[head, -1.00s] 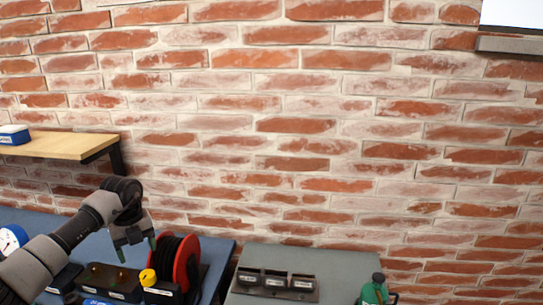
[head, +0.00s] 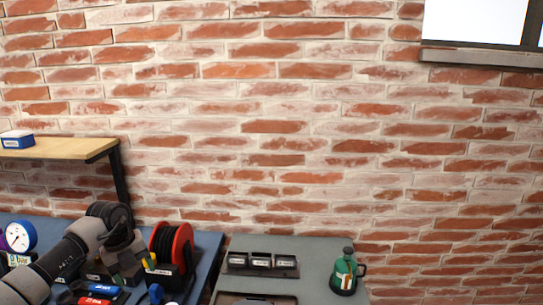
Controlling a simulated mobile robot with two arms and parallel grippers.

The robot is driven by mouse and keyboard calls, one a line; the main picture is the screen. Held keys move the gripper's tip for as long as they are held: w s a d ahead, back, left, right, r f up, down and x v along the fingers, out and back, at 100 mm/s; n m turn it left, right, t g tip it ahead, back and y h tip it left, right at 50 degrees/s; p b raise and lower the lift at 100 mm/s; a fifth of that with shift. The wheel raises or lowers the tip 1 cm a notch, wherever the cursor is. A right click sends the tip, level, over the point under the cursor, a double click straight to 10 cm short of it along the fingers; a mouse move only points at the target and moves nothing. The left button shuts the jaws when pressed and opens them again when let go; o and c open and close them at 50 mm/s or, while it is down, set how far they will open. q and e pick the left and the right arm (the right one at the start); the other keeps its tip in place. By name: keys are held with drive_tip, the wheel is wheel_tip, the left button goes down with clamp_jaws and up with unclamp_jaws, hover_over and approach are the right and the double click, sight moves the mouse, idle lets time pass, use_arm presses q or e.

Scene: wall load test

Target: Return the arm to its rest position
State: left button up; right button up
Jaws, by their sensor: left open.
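My left arm comes in from the lower left in the head view. Its gripper (head: 132,272) points down over the blue bench (head: 205,246), in front and to the left of a red cable reel (head: 181,246). The jaws are open, and I see nothing held between them. Small dark, yellow and blue items lie close around the fingertips, so whether they touch is hard to tell. My right gripper is not in view.
A grey table (head: 318,247) on the right holds a tray of small labelled bins (head: 262,263) and a green bottle (head: 344,272). A gauge (head: 20,237) stands far left. A wooden shelf (head: 70,149) with a blue box (head: 17,140) hangs above. The brick wall is behind.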

use_arm(q)
drive_tip(key=s+d+f+m+t+h, duration=0.15)
drive_tip(key=d+h, duration=0.25)
drive_tip(key=d, duration=0.6)
drive_tip(key=d+f+m+t+h, duration=0.15)
drive_tip(key=d+h, duration=0.25)
drive_tip(key=d, duration=0.5)
drive_tip(key=s+d+r+n+t+h, duration=0.4)
drive_tip(key=d+r+n+t+h, duration=0.2)
drive_tip(key=d+n+t, duration=0.15)
drive_tip(key=s+a+f+n+t+y, duration=0.1)
drive_tip(key=s+a+f+n+y, duration=0.45)
drive_tip(key=n+y, duration=0.35)
drive_tip(key=s+a+f+n+t+y, duration=0.2)
drive_tip(key=s+a+f+n+y, duration=0.35)
drive_tip(key=n, duration=0.55)
drive_tip(key=s+a+f+n+g, duration=0.1)
drive_tip(key=s+f+g, duration=0.3)
drive_tip(key=s, duration=0.6)
drive_tip(key=s+a+f+n+g, duration=0.1)
drive_tip(key=s+a+g, duration=0.1)
drive_tip(key=s+g, duration=0.65)
drive_tip(key=s+f, duration=0.3)
drive_tip(key=f, duration=2.4)
drive_tip(key=s+a+f, duration=0.2)
drive_tip(key=s+f, duration=1.3)
drive_tip(key=s, duration=0.1)
drive_tip(key=shift+a+f+g+y, duration=0.25)
drive_tip(key=shift+a+g+y, duration=0.05)
drive_tip(key=shift+g+y, duration=0.15)
